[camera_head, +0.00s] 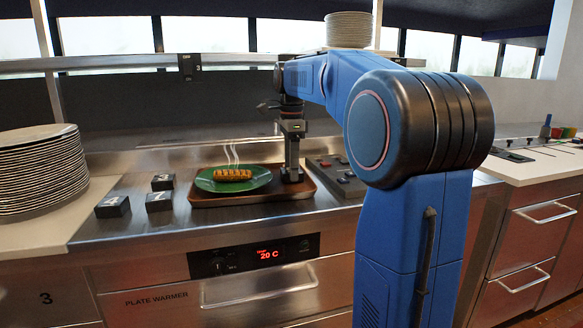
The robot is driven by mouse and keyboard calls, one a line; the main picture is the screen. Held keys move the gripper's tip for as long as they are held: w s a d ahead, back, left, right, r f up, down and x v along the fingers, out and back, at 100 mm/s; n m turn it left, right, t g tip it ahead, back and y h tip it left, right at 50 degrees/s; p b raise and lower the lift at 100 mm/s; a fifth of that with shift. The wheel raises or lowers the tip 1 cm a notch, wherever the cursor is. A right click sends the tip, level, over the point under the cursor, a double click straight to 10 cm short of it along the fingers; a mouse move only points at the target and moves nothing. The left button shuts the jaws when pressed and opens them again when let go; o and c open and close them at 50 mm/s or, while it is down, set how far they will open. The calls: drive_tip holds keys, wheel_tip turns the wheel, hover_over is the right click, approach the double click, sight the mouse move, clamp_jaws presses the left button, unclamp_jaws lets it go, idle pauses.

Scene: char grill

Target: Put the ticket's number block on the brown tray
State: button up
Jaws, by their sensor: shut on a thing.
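The brown tray (251,197) lies on the steel counter and carries a green plate (206,184) with steaming grilled food (232,175). My gripper (292,175) points down at the tray's right end, beside the plate. It is shut on a small dark block, which its fingers mostly hide; I cannot read its number or tell whether it touches the tray. Three black blocks with pale marks stand left of the tray: a front left one (112,207), a middle one (159,202) and a rear one (163,182). Their marks are too small to read. I see no ticket clearly.
A tall stack of plates (40,170) stands at the far left. A dark panel with buttons (336,175) lies close to the tray's right. More plates (348,30) sit on the overhead shelf. The plate warmer's front (257,285) is below.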

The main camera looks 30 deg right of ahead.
drive_tip(key=shift+f, duration=0.1)
drive_tip(key=o, duration=1.1)
wheel_tip(320, 180, up, 12)
